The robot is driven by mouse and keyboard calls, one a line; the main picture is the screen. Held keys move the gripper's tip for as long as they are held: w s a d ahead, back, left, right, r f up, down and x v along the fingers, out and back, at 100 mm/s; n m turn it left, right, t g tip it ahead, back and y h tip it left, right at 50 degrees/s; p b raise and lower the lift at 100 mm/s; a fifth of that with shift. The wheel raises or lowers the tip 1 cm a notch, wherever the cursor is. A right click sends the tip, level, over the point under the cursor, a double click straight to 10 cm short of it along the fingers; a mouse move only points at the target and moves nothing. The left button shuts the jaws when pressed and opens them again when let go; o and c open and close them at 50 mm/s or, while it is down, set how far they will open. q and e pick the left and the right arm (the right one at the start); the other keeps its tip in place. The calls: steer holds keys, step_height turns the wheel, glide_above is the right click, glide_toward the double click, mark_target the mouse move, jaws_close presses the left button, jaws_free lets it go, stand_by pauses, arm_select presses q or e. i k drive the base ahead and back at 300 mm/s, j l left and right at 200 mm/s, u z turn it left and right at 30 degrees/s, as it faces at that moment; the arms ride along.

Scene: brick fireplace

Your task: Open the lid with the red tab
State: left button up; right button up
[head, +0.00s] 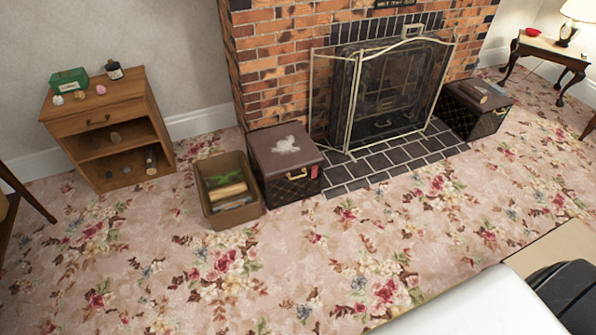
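A dark brown lidded chest (287,186) stands left of the hearth, with its lid (268,157) shut. It has a patterned front, a gold handle and a small red tab (314,171) at the right end of its front. A pale whitish patch lies on top of the lid. A second, similar chest (465,117) stands right of the fireplace, with a small brown object (473,92) on its lid; I see no red tab on it. Neither of my grippers is in view.
An open brown bin (212,212) holding several items stands close left of the first chest. A wooden cabinet (84,124) stands farther left. A metal fire screen (351,110) and dark tiles (385,158) lie to the right. The floral carpet in front (330,245) is clear.

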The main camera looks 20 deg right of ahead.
mark_target(284, 149)
steer(key=i+l, duration=0.55)
steer(key=i, duration=0.25)
